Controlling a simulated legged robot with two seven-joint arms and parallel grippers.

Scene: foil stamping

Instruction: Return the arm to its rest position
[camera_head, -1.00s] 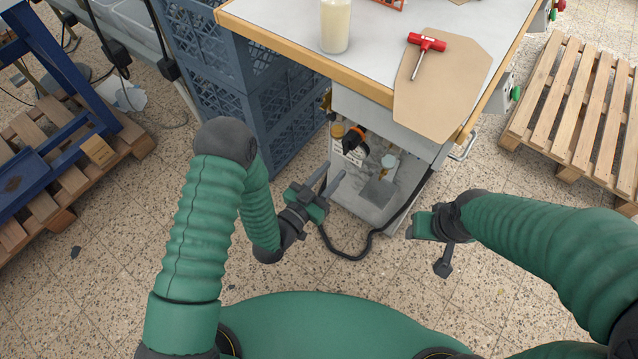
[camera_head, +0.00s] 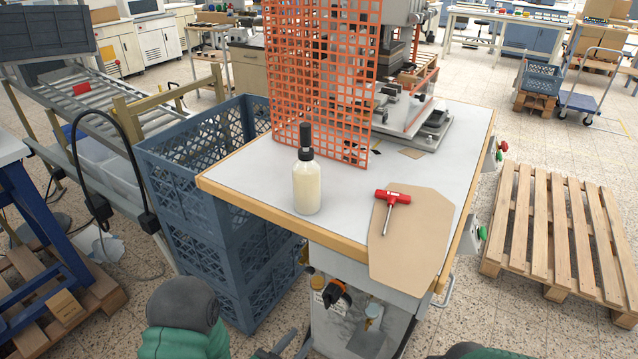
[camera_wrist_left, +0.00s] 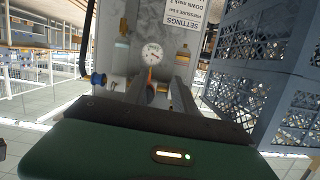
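My left gripper (camera_head: 293,343) shows only at the bottom edge of the head view, in front of the press stand's lower cabinet (camera_head: 350,332). In the left wrist view its two dark fingers (camera_wrist_left: 160,82) stand apart with nothing held between them. Behind them are a round pressure gauge (camera_wrist_left: 152,53) and a settings label (camera_wrist_left: 186,14). My left arm's dark elbow (camera_head: 183,303) is at the lower left of the head view. Only a piece of my green right arm (camera_head: 485,352) shows at the bottom edge; its gripper is out of view.
Stacked blue crates (camera_head: 225,235) stand close left of the table (camera_head: 240,185). On the table are a bottle (camera_head: 306,187), a red-handled tool (camera_head: 392,197) on a tan board (camera_head: 425,235), and an orange mesh guard (camera_head: 318,75). A pallet (camera_head: 555,220) lies at right.

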